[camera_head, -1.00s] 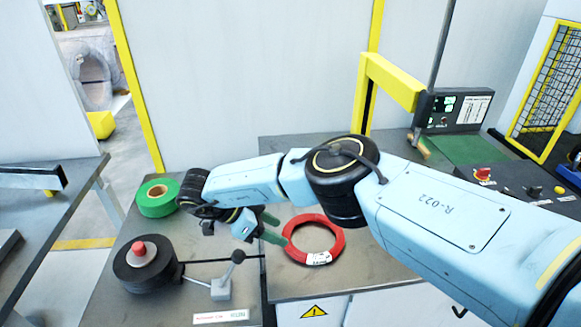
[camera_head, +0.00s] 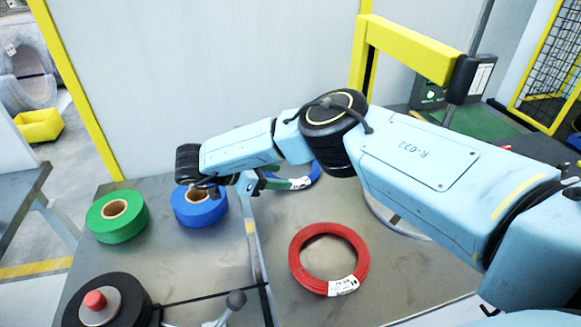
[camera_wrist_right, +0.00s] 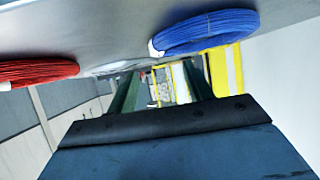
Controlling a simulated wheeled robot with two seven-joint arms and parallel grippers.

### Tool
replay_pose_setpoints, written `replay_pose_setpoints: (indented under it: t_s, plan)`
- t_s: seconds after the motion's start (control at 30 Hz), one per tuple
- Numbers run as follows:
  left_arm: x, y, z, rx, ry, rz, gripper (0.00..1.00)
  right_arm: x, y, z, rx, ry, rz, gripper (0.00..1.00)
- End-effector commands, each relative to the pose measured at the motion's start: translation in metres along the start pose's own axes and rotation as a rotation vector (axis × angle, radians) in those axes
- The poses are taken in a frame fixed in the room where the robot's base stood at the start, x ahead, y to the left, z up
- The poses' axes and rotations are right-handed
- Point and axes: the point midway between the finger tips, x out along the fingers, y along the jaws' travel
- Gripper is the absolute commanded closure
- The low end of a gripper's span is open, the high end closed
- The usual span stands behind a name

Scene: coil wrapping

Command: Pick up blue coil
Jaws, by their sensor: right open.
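The blue coil (camera_head: 314,174) lies at the back of the grey table in the head view, largely hidden behind my right arm; part of its blue ring and a white label show. In the right wrist view the blue coil (camera_wrist_right: 205,32) is at the upper middle, with a white tag at its left end. My right gripper (camera_head: 276,180) is just left of the coil in the head view, its green fingers close to it. In the right wrist view my right gripper (camera_wrist_right: 162,76) is open, with nothing held between its fingers. My left gripper is out of view.
A red coil (camera_head: 295,263) lies in front on the same table. A green tape roll (camera_head: 103,227) and a blue tape roll (camera_head: 181,211) stand left. A dark spool with a red knob (camera_head: 95,300) is front left. A yellow frame (camera_head: 410,48) rises behind.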

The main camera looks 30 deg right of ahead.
Motion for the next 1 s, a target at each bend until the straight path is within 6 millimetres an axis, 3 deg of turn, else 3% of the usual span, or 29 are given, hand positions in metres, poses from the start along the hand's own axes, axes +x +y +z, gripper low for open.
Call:
replay_pose_setpoints:
  t_s: [0.33, 0.6, 0.83, 1.0]
  plan:
    - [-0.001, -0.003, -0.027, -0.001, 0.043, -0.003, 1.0, 0.026, 0.002, 0.002, -0.001, 0.0, 0.002, 0.49]
    - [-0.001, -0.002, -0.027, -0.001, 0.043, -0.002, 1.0, 0.063, 0.004, 0.005, 0.0, -0.001, 0.0, 0.49]
    - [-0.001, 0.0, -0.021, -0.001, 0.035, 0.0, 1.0, 0.064, 0.004, 0.005, -0.001, -0.001, -0.002, 0.49]
    - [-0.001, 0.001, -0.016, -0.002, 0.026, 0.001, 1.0, 0.064, 0.004, 0.005, -0.001, -0.001, -0.001, 0.71]
